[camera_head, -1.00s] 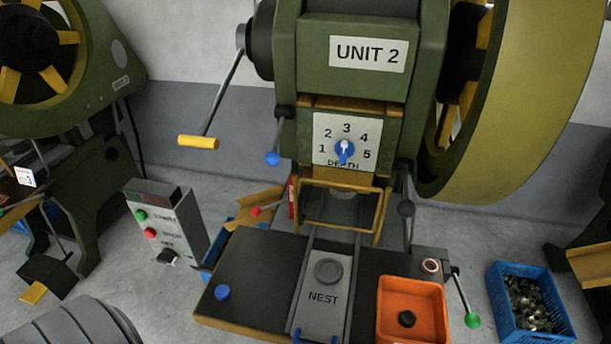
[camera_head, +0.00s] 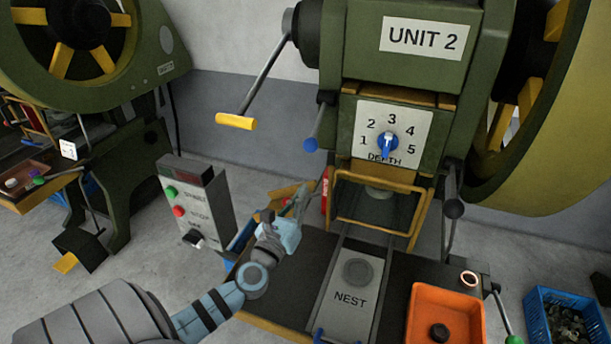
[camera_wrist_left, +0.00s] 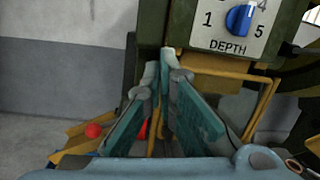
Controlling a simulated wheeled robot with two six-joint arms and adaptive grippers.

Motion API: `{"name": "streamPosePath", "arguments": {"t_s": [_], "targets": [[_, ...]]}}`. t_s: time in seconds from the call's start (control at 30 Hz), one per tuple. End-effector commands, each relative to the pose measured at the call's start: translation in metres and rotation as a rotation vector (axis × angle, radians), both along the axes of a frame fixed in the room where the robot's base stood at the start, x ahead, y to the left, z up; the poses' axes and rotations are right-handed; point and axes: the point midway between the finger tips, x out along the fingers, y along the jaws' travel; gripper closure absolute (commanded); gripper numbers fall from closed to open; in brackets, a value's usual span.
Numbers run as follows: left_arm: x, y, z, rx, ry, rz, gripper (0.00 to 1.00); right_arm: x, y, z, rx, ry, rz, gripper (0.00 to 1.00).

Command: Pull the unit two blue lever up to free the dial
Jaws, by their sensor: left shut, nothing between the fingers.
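The unit two blue lever (camera_head: 317,125) hangs downward at the left side of the press head, with its blue knob at the lower end. I cannot make it out in the left wrist view. The dial (camera_head: 387,145) is blue, on a white DEPTH plate numbered 1 to 5; it also shows at the top of the left wrist view (camera_wrist_left: 239,18). My left gripper (camera_head: 301,192) is shut and empty, below and slightly left of the lever's knob, apart from it. Its closed fingers also show in the left wrist view (camera_wrist_left: 166,62). My right gripper is not in view.
A crank with a yellow handle (camera_head: 236,121) sticks out left of the lever. A control box (camera_head: 197,205) stands left of the press. A yellow guard frame (camera_head: 372,222) is under the dial. An orange tray (camera_head: 420,294) and blue crate (camera_head: 535,310) are at right.

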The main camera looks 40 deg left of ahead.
Motion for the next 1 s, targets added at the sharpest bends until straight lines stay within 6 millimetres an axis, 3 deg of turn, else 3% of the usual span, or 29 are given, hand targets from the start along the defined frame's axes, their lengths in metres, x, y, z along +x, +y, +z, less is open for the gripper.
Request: {"name": "streamPosePath", "arguments": {"t_s": [0.17, 0.5, 0.6, 0.7, 1.0], "targets": [[0.024, 0.007, 0.006, -0.003, -0.002, 0.003, 1.0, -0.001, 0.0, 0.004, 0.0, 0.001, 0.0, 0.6], [0.093, 0.027, 0.015, -0.01, -0.002, 0.004, 1.0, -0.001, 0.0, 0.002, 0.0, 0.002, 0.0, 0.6], [0.08, 0.026, 0.039, -0.008, 0.001, 0.001, 1.0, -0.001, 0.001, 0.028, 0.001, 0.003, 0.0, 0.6], [0.074, 0.027, 0.048, -0.009, 0.0, 0.003, 1.0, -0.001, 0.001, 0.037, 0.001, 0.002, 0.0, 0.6], [0.07, 0.027, 0.049, -0.01, 0.0, 0.002, 1.0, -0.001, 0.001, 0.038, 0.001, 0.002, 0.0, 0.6]]}}
